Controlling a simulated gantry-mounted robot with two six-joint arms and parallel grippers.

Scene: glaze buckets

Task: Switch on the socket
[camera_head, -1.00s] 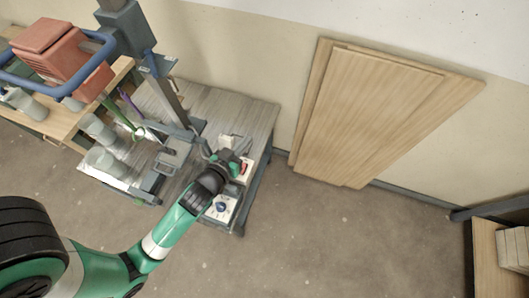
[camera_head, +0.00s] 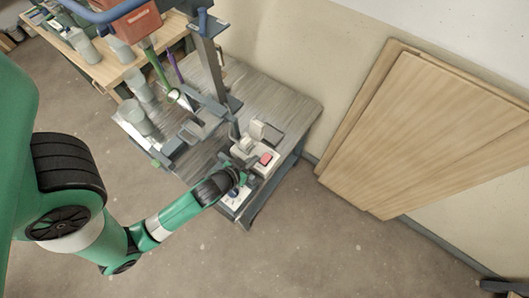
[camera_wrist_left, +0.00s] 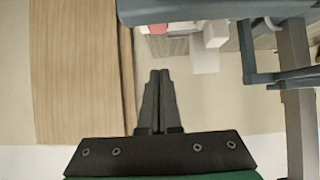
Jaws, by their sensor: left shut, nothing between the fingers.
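The socket is a pale box (camera_head: 251,155) with a red rocker switch (camera_head: 265,159), near the right corner of the grey wooden bench (camera_head: 290,100). A light plug-like block (camera_head: 257,130) stands at its back. My left gripper (camera_head: 244,174) is just in front of the socket in the head view, and I cannot tell whether it touches it. In the left wrist view the fingers (camera_wrist_left: 159,76) are shut together and empty. A red patch (camera_wrist_left: 158,28) and a white block (camera_wrist_left: 213,34) show beyond them, partly cut off by a dark bar. My right gripper is in neither view.
A control box with a blue knob (camera_head: 233,193) sits below my left gripper. A stand with an upright post (camera_head: 208,60) rises behind. Grey cups (camera_head: 133,115) stand on the bench's left. Wooden boards (camera_head: 430,130) lean on the wall. The floor in front is clear.

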